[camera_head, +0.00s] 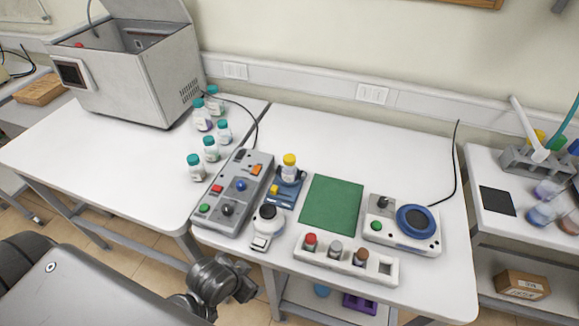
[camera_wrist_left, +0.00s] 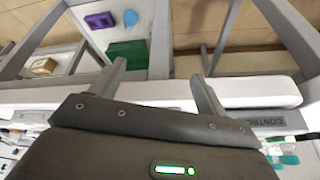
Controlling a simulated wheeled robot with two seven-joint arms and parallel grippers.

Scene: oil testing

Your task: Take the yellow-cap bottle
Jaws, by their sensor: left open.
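The yellow-cap bottle (camera_head: 289,168) stands upright on a small blue device (camera_head: 285,190) on the middle table. It is white with a light label. My left gripper (camera_wrist_left: 160,82) shows in the left wrist view with its two fingers spread and nothing between them. In the head view, a dark part of my arm (camera_head: 222,282) is low in front of the table's front edge, well short of the bottle. The bottle cannot be made out in the left wrist view. My right gripper is in neither view.
A white rack (camera_head: 318,259) holds capped bottles in front. Several teal-cap bottles (camera_head: 210,148) stand at left by a large grey machine (camera_head: 140,75).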

